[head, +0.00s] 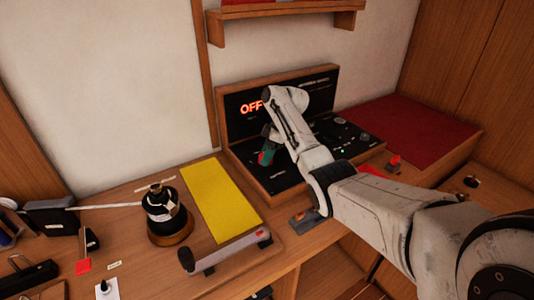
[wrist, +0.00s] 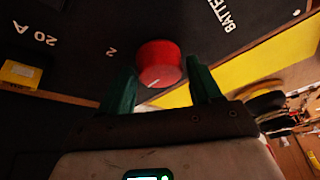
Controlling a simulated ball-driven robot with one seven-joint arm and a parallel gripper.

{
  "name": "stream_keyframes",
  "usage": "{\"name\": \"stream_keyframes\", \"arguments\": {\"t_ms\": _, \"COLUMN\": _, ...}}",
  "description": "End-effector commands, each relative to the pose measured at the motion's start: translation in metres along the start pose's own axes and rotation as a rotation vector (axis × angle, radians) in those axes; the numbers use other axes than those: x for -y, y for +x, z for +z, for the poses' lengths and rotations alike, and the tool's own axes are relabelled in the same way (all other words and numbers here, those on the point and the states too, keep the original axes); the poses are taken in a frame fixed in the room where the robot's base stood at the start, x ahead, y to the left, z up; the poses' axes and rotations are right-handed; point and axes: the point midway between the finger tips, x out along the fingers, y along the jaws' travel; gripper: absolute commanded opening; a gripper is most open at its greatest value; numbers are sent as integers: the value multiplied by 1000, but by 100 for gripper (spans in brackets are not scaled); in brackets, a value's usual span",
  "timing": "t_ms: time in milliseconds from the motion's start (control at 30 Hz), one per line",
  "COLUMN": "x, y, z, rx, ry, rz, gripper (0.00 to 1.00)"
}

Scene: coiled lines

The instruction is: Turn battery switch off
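The red battery switch knob (wrist: 158,62) sits on a black panel beside lettering that begins "BATTE". It has a short pale mark near its lower edge. My gripper (wrist: 160,70) has its two green fingers apart, one on each side of the knob, with narrow gaps showing. In the head view my gripper (head: 268,147) is low at the left part of the panel, with a bit of red by its fingers. The black panel (head: 240,130) has a wooden frame, and red lit letters (head: 250,107) on its upright back read "OFF". My arm hides part of the panel.
A yellow mat (head: 218,200) lies left of the panel, with a grey-handled crank (head: 225,253) in front and a black winch drum (head: 165,212) further left. A red mat (head: 415,128) lies to the right. A wooden shelf (head: 285,11) hangs above.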

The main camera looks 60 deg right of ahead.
Motion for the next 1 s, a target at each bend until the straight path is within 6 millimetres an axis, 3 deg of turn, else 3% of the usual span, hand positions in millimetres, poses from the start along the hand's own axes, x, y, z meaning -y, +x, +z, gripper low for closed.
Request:
{"name": "stream_keyframes", "arguments": {"t_ms": 133, "x": 0, "y": 0, "z": 0, "rx": 0, "ry": 0, "rz": 0, "gripper": 77}}
{"name": "stream_keyframes", "arguments": {"t_ms": 467, "x": -1, "y": -6, "z": 0, "rx": -2, "ry": 0, "rz": 3, "gripper": 77}}
{"name": "stream_keyframes", "arguments": {"t_ms": 1000, "x": -1, "y": -95, "z": 0, "rx": -1, "ry": -1, "rz": 3, "gripper": 77}}
